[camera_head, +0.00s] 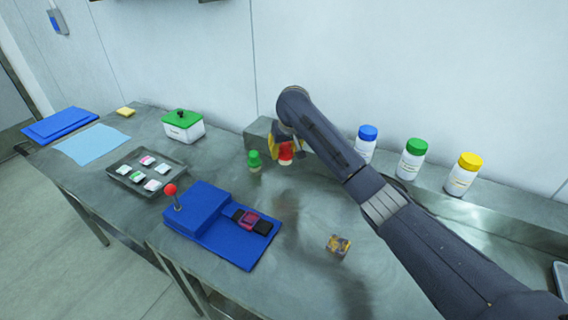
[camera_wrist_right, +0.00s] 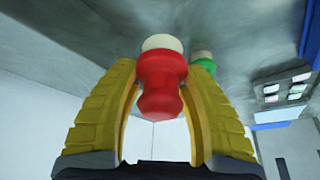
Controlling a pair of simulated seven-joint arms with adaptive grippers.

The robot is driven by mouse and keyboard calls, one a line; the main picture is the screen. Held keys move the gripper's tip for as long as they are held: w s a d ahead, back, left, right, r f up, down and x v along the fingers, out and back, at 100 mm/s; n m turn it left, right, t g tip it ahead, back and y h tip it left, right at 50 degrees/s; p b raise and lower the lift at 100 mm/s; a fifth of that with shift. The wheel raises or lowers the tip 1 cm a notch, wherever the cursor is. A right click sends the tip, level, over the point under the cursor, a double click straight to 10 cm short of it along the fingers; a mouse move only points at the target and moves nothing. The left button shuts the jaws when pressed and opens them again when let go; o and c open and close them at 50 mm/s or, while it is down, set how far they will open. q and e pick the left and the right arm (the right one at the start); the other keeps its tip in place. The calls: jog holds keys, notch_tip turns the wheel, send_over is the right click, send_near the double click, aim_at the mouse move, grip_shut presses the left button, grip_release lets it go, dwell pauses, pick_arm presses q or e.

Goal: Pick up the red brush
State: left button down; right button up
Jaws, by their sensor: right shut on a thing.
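The red brush (camera_head: 286,150) has a red handle and a pale bristle end that points down. It also shows between the yellow fingers in the right wrist view (camera_wrist_right: 161,85). My right gripper (camera_head: 284,147) is shut on its red handle, with a finger on either side. The brush is upright near the back of the steel table; I cannot tell whether its pale end touches the surface. My left gripper is not in view.
Bottles with blue (camera_head: 367,142), green (camera_head: 411,160) and yellow (camera_head: 463,174) caps line the back right. A blue device (camera_head: 215,225) with a red-knobbed lever stands front left. A patterned cube (camera_head: 338,246), a packet tray (camera_head: 130,182) and a green-lidded box (camera_head: 184,127) sit nearby.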

notch_tip(320, 180, up, 11)
jog(key=shift+r, duration=0.2)
dwell(0.4)
